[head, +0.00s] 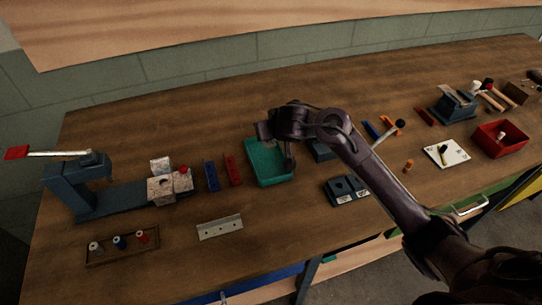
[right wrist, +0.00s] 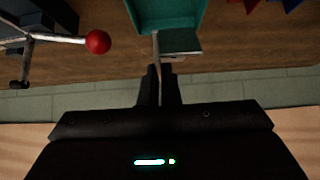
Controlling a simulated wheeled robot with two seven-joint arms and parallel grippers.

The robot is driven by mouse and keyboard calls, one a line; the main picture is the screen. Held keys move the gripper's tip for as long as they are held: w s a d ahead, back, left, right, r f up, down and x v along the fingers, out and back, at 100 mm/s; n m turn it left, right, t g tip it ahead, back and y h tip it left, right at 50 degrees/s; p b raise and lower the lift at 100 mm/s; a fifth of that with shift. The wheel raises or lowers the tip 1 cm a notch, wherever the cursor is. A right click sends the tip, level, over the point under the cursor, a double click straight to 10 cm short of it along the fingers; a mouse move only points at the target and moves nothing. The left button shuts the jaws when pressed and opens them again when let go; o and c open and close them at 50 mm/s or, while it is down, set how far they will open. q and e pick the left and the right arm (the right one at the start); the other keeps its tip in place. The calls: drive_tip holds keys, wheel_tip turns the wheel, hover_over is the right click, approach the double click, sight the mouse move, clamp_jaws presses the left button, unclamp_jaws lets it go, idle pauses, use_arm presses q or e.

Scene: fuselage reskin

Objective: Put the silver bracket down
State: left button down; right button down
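In the right wrist view, my right gripper (right wrist: 160,72) has its two dark fingers close together on a thin grey angled piece, the silver bracket (right wrist: 182,42). The bracket sticks out past the fingertips, beside the rim of the teal tray (right wrist: 135,8). In the head view, my right arm reaches across the table to the teal tray (head: 264,172), and the hand hides most of the bracket. I cannot tell whether the bracket touches the tray. My left gripper is not in view.
A silver strip with holes (head: 220,227) lies at the table's front, with bare wood around it. Red (head: 232,170) and blue (head: 210,176) blocks stand left of the tray. A dark two-hole block (head: 347,190) and a red bin (head: 500,140) are to the right.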

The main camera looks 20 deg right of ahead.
hover_over(271, 159)
wheel_tip(271, 159, down, 4)
drive_tip(key=shift+d+f, duration=0.1)
drive_tip(key=shift+f, duration=0.1)
drive_tip(key=shift+f+b, duration=0.55)
drive_tip(key=shift+f, duration=1.5)
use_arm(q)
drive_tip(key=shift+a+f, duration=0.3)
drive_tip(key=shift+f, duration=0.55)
use_arm(e)
drive_tip(key=shift+f, duration=0.15)
drive_tip(key=c, duration=1.6)
unclamp_jaws()
drive_tip(key=shift+c, duration=0.2)
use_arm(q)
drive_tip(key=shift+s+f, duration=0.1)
